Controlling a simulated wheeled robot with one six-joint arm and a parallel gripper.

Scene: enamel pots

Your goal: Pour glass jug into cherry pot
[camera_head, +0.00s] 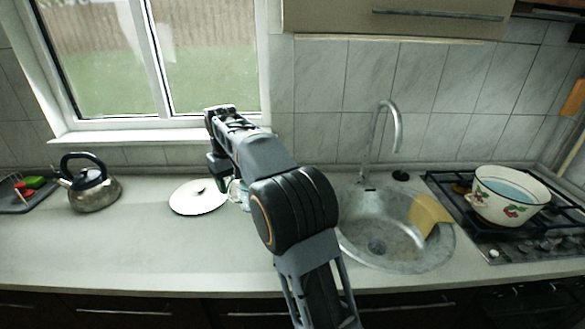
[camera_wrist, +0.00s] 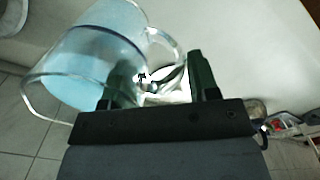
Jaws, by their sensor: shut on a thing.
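The glass jug (camera_wrist: 92,60) is clear, holds pale blue liquid and fills the upper left of the wrist view. My gripper (camera_wrist: 163,80) is shut on the jug's handle side. In the head view my arm hides most of the jug, and only a bit of clear glass (camera_head: 236,193) shows beside it. The cherry pot (camera_head: 494,207) is a white enamel pot with cherries painted on its side and bluish content inside. It stands on the hob at the far right, well apart from my gripper.
A white lid (camera_head: 198,197) lies on the counter near my gripper. A kettle (camera_head: 95,192) and a dark tray (camera_head: 35,197) with coloured items are at left. The sink (camera_head: 375,255), with a tall faucet (camera_head: 397,130) and yellow cloth (camera_head: 428,214), lies before the hob (camera_head: 455,205).

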